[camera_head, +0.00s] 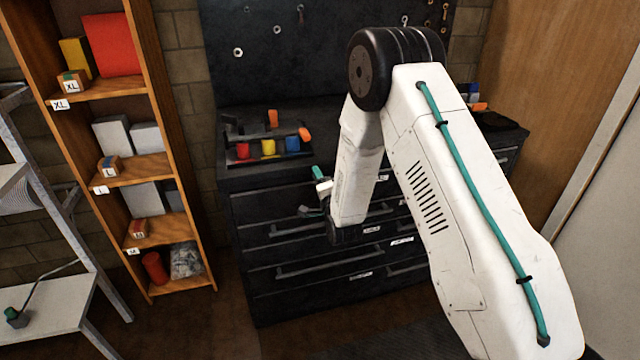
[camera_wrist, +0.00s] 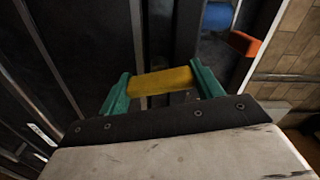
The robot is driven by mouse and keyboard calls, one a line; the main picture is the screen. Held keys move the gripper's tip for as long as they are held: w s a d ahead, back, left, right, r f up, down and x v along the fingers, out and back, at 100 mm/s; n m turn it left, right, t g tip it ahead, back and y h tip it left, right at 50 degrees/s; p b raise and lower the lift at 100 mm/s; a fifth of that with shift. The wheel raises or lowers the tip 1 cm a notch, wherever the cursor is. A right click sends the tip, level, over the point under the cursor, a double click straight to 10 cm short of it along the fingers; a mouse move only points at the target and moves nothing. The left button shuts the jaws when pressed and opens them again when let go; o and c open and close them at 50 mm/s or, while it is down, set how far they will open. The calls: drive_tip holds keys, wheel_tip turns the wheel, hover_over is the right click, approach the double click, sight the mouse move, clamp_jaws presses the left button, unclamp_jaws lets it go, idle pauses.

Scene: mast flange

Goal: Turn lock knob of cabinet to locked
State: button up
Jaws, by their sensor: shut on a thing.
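The black drawer cabinet (camera_head: 250,208) stands against the wall in the head view. My gripper (camera_head: 320,180) is at the upper part of its front, left of centre, and the arm partly hides it. In the wrist view, the two teal fingers of my gripper (camera_wrist: 160,78) are shut on a yellow bar, which looks like the lock knob (camera_wrist: 160,82). One finger is at each end of it. The bar lies across the picture, close to level there. No lock marking can be made out. The knob cannot be seen in the head view.
A tray (camera_head: 305,160) with coloured containers sits on the cabinet top. A wooden shelf (camera_head: 180,180) with boxes stands to the left. Drawer handles (camera_head: 310,268) stick out along the cabinet front.

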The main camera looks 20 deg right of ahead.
drive_tip(key=shift+m, duration=1.3)
drive_tip(key=o, duration=1)
drive_tip(key=shift+s, duration=0.1)
drive_tip(key=s, duration=0.7)
drive_tip(key=shift+s, duration=0.35)
